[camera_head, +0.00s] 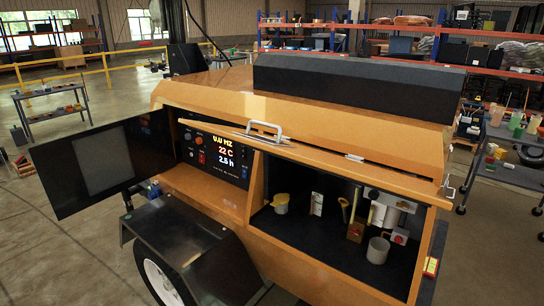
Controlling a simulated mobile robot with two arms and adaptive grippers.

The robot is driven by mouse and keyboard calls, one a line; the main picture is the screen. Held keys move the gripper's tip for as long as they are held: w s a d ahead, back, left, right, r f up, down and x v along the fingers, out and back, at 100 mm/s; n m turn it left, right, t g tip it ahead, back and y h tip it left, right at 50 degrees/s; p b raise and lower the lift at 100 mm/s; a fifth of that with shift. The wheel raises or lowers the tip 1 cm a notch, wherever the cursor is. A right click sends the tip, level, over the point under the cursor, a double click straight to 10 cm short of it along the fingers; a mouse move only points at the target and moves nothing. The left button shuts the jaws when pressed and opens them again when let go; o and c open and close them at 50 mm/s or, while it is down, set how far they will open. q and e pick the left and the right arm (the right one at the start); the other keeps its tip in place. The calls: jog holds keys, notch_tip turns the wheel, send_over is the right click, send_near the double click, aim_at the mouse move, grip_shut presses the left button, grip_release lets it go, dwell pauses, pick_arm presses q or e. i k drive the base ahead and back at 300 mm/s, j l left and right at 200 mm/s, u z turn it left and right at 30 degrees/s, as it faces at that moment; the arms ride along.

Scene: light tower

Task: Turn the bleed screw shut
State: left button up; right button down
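The orange light tower cabinet (215,186) stands in front of me with its right-hand bay (300,236) open. At the right inside the bay is a pale grey fitting (392,212) with a red part (399,237) low on it. A grey cup-like cylinder (377,250) stands left of the red part. A yellow-handled part (344,208) sits above a brownish block (355,231). I cannot make out which small part is the bleed screw, or how far it is turned. Neither of my grippers is in view.
A dark door (90,169) stands open at left, beside a lit control panel (215,150). A yellow cup-shaped part (281,203) and a white tag (317,203) are in the bay. A metal handle (265,130) sits above the opening. A black fender (175,238) juts out below.

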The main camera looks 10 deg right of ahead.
aim_at(403, 205)
jog(key=z, duration=0.4)
jog(key=k+z, duration=0.15)
jog(key=z, duration=0.6)
jog(key=k+l, duration=0.05)
jog(key=l, duration=0.05)
